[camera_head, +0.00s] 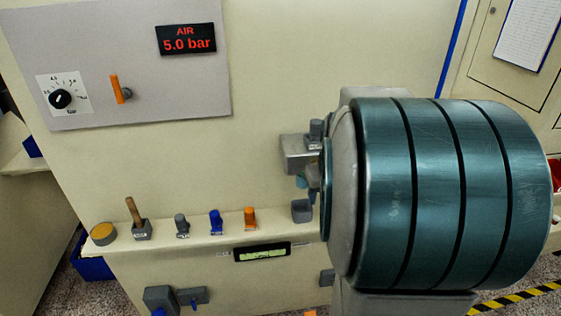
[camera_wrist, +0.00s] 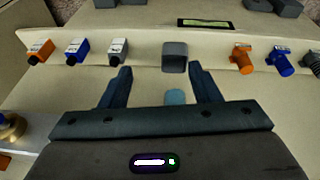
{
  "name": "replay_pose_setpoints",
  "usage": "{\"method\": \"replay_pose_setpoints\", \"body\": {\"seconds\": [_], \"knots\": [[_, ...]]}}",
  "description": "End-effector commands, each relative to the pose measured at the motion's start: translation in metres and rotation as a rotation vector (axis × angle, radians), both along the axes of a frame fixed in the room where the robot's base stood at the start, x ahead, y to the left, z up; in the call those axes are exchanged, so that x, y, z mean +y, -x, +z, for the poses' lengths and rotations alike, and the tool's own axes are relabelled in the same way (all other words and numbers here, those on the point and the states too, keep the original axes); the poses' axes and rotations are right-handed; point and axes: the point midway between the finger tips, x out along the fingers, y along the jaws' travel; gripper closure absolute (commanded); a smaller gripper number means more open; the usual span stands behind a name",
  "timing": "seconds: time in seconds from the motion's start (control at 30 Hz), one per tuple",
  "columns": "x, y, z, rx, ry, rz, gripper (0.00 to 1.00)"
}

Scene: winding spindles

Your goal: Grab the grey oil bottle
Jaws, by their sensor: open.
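My gripper (camera_wrist: 160,72) is open, with its two dark fingers apart over the pale machine ledge. No bottle is between the fingers. In the wrist view, a small grey item with a dark tip (camera_wrist: 117,48) stands just beyond the left finger, beside a blue and an orange one. A ribbed grey item (camera_wrist: 312,62) sits at the far right edge, partly cut off. In the head view, a small grey item (camera_head: 181,226) stands on the ledge left of my gripper. I cannot tell which grey item is the oil bottle.
A grey square cup (camera_wrist: 175,57) is ahead between the fingers, and a pale teal piece (camera_wrist: 175,97) lies nearer. A blue item (camera_head: 215,222), an orange item (camera_head: 250,218) and a wooden-handled tool (camera_head: 133,212) share the ledge (camera_head: 165,245). The ledge's right part is hidden in the head view.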

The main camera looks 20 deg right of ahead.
Motion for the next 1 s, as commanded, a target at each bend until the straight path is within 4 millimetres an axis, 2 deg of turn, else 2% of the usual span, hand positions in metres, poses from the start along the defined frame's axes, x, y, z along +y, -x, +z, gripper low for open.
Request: {"method": "replay_pose_setpoints", "body": {"seconds": [0.03,0.1,0.3,0.43,0.67,1.0], "knots": [[-0.019,-0.002,-0.009,-0.008,-0.013,-0.021,0.44],[-0.038,-0.005,-0.014,-0.023,-0.022,-0.033,0.44],[-0.083,-0.008,-0.023,-0.067,-0.043,-0.060,0.44],[-0.104,-0.007,-0.027,-0.092,-0.050,-0.075,0.44],[-0.118,-0.009,-0.036,-0.110,-0.056,-0.082,0.44],[-0.121,-0.031,-0.090,-0.109,-0.058,-0.079,0.44]]}}
